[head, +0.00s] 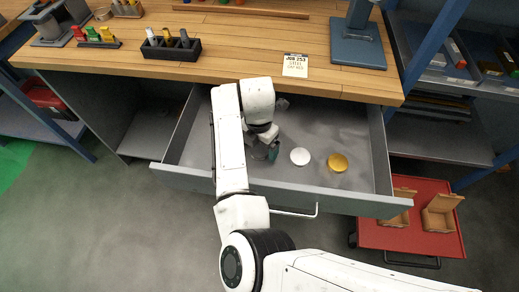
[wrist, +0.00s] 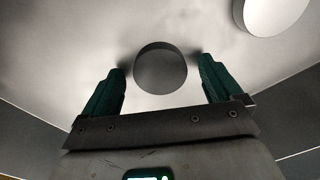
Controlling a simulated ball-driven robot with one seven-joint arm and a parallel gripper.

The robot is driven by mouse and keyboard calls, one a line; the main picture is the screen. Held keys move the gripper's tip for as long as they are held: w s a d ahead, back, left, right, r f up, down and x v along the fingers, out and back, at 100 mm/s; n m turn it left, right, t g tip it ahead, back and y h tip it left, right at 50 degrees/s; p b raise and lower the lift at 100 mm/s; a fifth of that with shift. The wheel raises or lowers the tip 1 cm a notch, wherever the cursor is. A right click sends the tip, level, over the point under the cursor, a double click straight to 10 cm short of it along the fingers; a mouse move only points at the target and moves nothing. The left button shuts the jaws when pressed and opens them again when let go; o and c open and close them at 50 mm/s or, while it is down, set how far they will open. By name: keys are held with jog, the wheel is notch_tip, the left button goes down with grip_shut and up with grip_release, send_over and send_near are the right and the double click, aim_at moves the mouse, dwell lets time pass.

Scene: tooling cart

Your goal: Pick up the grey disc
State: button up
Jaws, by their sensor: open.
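The grey disc (wrist: 160,68) lies on the drawer floor in the wrist view, between and slightly beyond my fingertips. My gripper (wrist: 161,72) is open, with one green finger on each side of the disc and a gap on both sides. In the head view my gripper (head: 272,150) reaches down into the open drawer (head: 350,187). The grey disc is mostly hidden behind my arm and gripper there.
A white disc (head: 300,156) lies right of my gripper, and a gold disc (head: 337,162) lies farther right. The white disc also shows at the wrist view's top right (wrist: 272,12). Drawer walls surround my gripper, and the wooden worktop (head: 225,62) overhangs the back.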

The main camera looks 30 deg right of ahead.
jog(key=shift+f, duration=0.15)
jog(key=c, duration=1.5)
